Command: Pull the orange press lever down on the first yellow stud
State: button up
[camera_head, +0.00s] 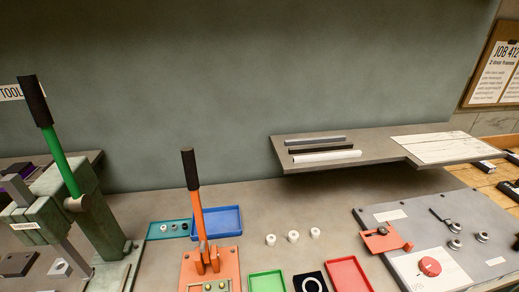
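The orange press lever (196,207) stands nearly upright with a black grip (190,169) at its top, a little left of the picture's middle. It rises from a pivot on an orange base plate (228,257). Small yellow studs (208,287) sit in a frame on the plate at the bottom edge of the picture, partly cut off. I cannot tell whether anything touches them. My gripper is not in view.
A green-levered press (62,160) stands at left. Behind the orange lever lie a blue tray (232,208) and a teal tray (157,232). Green (267,275) and red (338,266) trays lie right. A shelf (385,143) overhangs the bench; a grey panel (400,215) is far right.

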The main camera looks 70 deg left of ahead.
aim_at(187, 154)
jog(key=i, duration=0.45)
jog(key=u, duration=3.9)
jog(key=i, duration=0.5)
jog(key=z, duration=0.05)
